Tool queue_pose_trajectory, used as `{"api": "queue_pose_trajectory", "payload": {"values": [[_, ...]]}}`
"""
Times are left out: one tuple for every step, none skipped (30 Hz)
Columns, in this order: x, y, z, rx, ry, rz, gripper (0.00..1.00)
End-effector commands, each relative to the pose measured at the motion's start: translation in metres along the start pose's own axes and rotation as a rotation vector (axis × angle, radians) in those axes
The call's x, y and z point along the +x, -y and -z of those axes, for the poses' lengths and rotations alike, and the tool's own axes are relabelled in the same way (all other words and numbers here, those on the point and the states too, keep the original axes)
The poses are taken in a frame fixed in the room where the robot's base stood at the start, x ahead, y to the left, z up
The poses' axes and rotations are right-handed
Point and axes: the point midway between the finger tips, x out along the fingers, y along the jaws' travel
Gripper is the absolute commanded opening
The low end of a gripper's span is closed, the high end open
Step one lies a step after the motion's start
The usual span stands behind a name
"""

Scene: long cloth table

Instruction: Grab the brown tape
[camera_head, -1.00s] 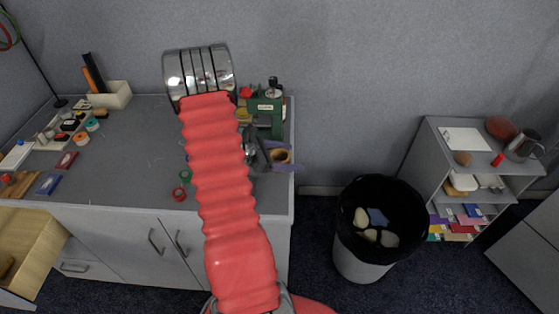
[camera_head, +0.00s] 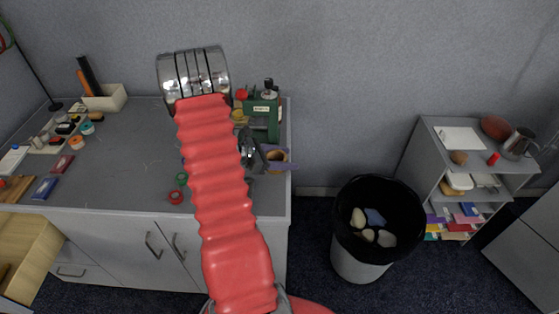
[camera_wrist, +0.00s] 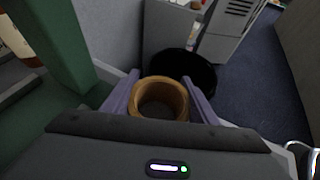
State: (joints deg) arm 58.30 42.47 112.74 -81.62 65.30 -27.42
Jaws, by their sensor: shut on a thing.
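The brown tape (camera_wrist: 160,88) is a round tan-brown roll with a dark hollow middle. In the wrist view it sits between the two purple fingers of my gripper (camera_wrist: 160,95), which are shut on its sides. In the head view the tape (camera_head: 276,156) shows small between the purple fingers of my gripper (camera_head: 277,159), at the right edge of the grey worktop (camera_head: 130,150). I cannot tell whether the tape still touches the worktop. My red arm hides part of the worktop.
A green machine (camera_head: 262,113) stands just behind my gripper. Red (camera_head: 175,197) and green (camera_head: 181,179) tape rolls lie left of my arm. A black-lined bin (camera_head: 378,222) stands on the floor to the right, with a shelf unit (camera_head: 440,160) beyond it.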

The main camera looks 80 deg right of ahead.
Motion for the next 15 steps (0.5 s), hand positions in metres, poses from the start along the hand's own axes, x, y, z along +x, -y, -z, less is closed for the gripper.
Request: {"api": "queue_pose_trajectory", "payload": {"values": [[0.0,0.0,0.0,0.0,0.0,0.0,0.3],[0.0,0.0,-0.001,0.0,0.0,0.0,0.3],[-0.001,0.0,-0.002,0.001,0.0,0.0,0.3],[-0.001,0.0,-0.003,0.001,0.0,0.0,0.3],[-0.002,0.0,-0.004,0.001,0.0,0.0,0.3],[-0.003,0.0,-0.006,0.001,0.0,-0.001,0.3],[-0.004,0.0,-0.008,0.002,0.0,-0.001,0.3],[-0.004,0.0,-0.01,0.002,0.001,-0.001,0.3],[-0.006,0.0,-0.013,0.002,0.001,-0.001,0.3],[-0.007,0.0,-0.015,0.003,0.001,-0.001,0.3],[-0.009,-0.001,-0.018,0.003,0.001,-0.001,0.3],[-0.01,-0.001,-0.022,0.003,0.0,-0.001,0.3],[-0.012,0.0,-0.025,0.003,0.0,-0.001,0.3],[-0.013,0.0,-0.028,0.004,0.0,-0.001,0.3],[-0.016,0.0,-0.032,0.004,0.0,-0.001,0.3]]}}
